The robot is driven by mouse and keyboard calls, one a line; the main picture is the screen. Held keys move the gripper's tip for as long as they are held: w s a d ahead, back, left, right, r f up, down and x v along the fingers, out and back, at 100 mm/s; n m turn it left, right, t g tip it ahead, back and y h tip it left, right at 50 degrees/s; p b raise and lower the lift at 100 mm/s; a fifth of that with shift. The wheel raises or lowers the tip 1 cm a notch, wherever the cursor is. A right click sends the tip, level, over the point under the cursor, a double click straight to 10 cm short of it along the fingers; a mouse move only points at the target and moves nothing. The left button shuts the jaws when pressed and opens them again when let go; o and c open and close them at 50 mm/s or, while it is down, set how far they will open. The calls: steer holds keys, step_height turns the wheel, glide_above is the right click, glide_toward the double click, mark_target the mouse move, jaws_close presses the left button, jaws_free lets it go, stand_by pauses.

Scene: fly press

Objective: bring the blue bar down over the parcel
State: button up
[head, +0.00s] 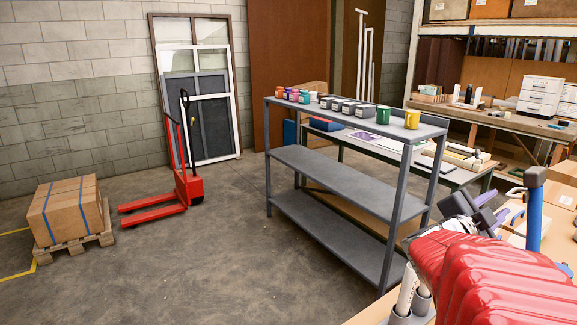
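An upright blue bar (534,218) with a dark rounded top stands at the right, beyond the red ribbed cover of my arm. Its lower end is hidden behind that cover. My gripper (494,207) appears partly, just left of the bar and apart from it in the picture. Its fingertips are small and partly covered, so I cannot tell whether it is open or holding anything. No parcel shows near the blue bar; that part of the bench (512,238) is mostly hidden by my arm. A carton with blue straps (65,212) sits on a pallet at the far left.
A grey shelf rack (345,185) with mugs and small boxes on top stands in the middle. A red pallet truck (187,188) stands by the wall, near leaning window frames (198,90). A workbench (500,118) is at the back right.

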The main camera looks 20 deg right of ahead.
mark_target(506, 195)
steer(key=d, duration=0.3)
steer(key=w+d, duration=0.1)
steer(key=d, duration=0.5)
steer(key=shift+w, duration=0.2)
steer(key=shift+c, duration=0.6)
steer(key=c, duration=0.4)
steer(key=shift+r, duration=0.1)
jaws_close()
steer(key=shift+r, duration=0.1)
